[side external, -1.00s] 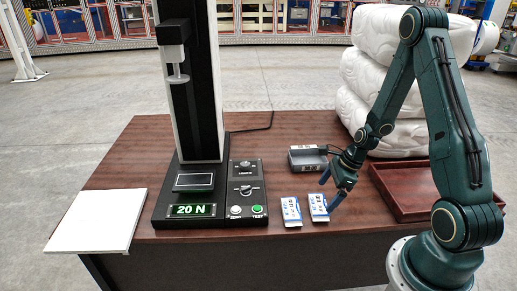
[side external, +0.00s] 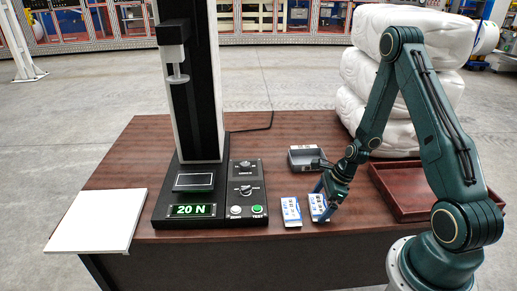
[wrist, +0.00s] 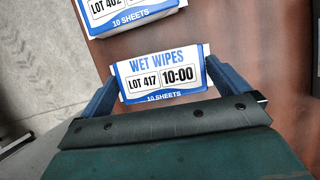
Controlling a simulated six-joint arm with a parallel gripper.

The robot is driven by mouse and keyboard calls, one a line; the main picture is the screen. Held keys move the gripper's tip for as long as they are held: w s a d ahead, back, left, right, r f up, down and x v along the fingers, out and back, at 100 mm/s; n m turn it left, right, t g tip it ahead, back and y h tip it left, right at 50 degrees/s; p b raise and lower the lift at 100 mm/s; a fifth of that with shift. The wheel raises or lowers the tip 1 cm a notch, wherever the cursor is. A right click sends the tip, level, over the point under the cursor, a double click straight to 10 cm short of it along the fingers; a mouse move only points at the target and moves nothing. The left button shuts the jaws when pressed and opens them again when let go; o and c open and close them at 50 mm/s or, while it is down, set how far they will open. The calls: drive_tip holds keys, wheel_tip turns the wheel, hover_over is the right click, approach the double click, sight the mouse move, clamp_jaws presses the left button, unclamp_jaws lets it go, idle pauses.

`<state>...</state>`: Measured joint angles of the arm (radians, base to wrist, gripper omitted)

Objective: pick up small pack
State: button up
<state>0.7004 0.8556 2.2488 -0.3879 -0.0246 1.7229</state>
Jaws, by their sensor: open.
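Two small white and blue wet wipes packs lie flat on the brown table. The right pack (side external: 317,206) is beside my gripper (side external: 324,200); in the wrist view this pack (wrist: 160,75) reads LOT 417 and 10:00. My gripper also shows in the wrist view (wrist: 158,85), open, with one blue finger at each side of that pack. I cannot tell whether the fingers touch it. The left pack (side external: 291,212) lies apart from it; in the wrist view this pack (wrist: 130,18) reads LOT 402 and is cut off at the top.
A force tester (side external: 203,180) with a 20 N display stands to the left. A red-brown tray (side external: 420,213) is to the right, and a white board (side external: 95,220) is at the far left.

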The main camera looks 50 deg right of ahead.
sight(320, 203)
drive_tip(key=shift+c, duration=0.4)
drive_tip(key=c, duration=0.5)
drive_tip(key=shift+r, duration=0.15)
drive_tip(key=shift+c, duration=0.2)
wheel_tip(320, 203, up, 20)
idle(0.7)
idle(0.5)
